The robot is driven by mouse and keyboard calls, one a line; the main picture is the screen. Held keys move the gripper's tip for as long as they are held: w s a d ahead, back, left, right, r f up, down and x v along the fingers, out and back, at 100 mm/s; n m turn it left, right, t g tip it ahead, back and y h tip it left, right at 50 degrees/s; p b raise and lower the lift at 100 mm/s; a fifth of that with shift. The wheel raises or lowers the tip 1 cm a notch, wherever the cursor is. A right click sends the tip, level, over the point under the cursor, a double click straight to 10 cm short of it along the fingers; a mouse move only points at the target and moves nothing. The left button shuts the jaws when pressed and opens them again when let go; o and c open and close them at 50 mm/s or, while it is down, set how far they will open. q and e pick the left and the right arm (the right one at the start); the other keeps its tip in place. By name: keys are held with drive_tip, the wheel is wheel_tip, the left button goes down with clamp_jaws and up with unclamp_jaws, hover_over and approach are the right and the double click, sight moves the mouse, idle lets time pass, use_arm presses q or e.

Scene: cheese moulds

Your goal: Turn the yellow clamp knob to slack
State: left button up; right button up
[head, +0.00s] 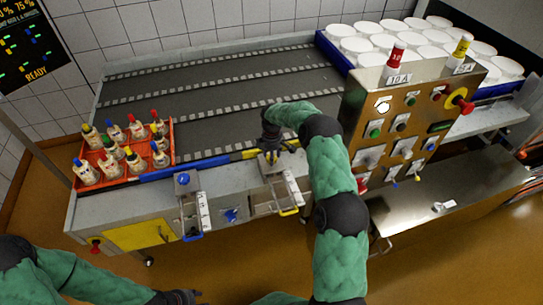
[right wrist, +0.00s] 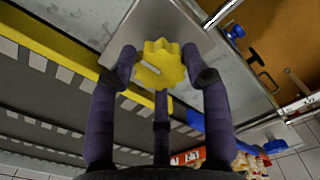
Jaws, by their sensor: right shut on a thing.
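The yellow clamp knob (right wrist: 163,62) has a lobed rim and a pale mark on its face, in the upper middle of the right wrist view. It sits over a grey metal plate (right wrist: 185,25). My right gripper (right wrist: 160,72) is shut on the knob, with fingers at its left and right sides and a third finger below. In the head view my right gripper (head: 270,146) is at the conveyor's front rail, and the hand largely hides the knob there. My left gripper (head: 182,297) is low at the bottom edge, away from the knob; its fingers are unclear.
A blue knob (head: 183,179) on a similar clamp stands to the left. An orange crate (head: 118,177) of bottles sits on the conveyor's left end. A control panel (head: 398,128) with buttons stands close right of my right arm. White moulds (head: 436,38) fill a blue tray behind.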

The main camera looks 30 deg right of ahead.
drive_tip(key=shift+s+f, duration=0.4)
drive_tip(key=o, duration=1.1)
drive_tip(key=shift+d, duration=0.2)
drive_tip(key=shift+w+r, duration=0.1)
drive_tip(key=shift+r, duration=0.1)
drive_tip(key=shift+r, duration=0.1)
drive_tip(key=shift+w+r, duration=0.15)
drive_tip(key=shift+r, duration=0.05)
wheel_tip(320, 180, up, 11)
drive_tip(key=shift+r, duration=0.2)
